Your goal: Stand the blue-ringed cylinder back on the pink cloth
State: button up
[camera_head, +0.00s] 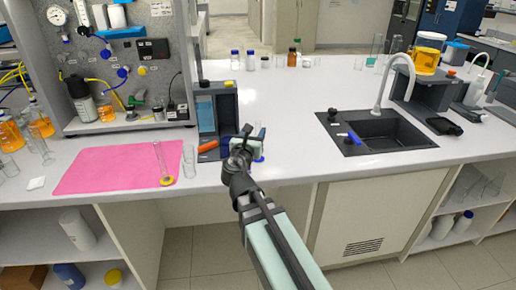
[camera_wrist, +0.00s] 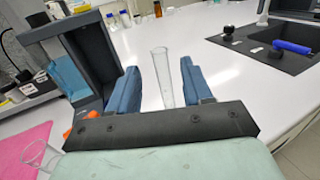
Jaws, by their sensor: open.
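The blue-ringed cylinder, clear glass with a blue foot (camera_head: 259,158), stands on the white bench near its front edge, mostly hidden by my gripper (camera_head: 249,142) in the head view. In the wrist view a clear glass cylinder (camera_wrist: 162,72) shows between the two blue fingers of my gripper (camera_wrist: 160,88). The fingers are open with a gap on each side of the glass; its foot is hidden there. The pink cloth (camera_head: 105,167) lies flat on the bench to the left, and its edge shows in the wrist view (camera_wrist: 22,150).
A yellow-footed glass cylinder (camera_head: 160,158) stands at the cloth's right edge. A dark open-fronted box (camera_head: 226,104) stands just behind my gripper, with an orange object (camera_head: 208,146) before it. A black sink (camera_head: 376,130) is to the right. Most of the cloth is bare.

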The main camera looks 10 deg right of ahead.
aim_at(257, 126)
jog(key=x, duration=0.6)
grip_shut()
dwell(0.4)
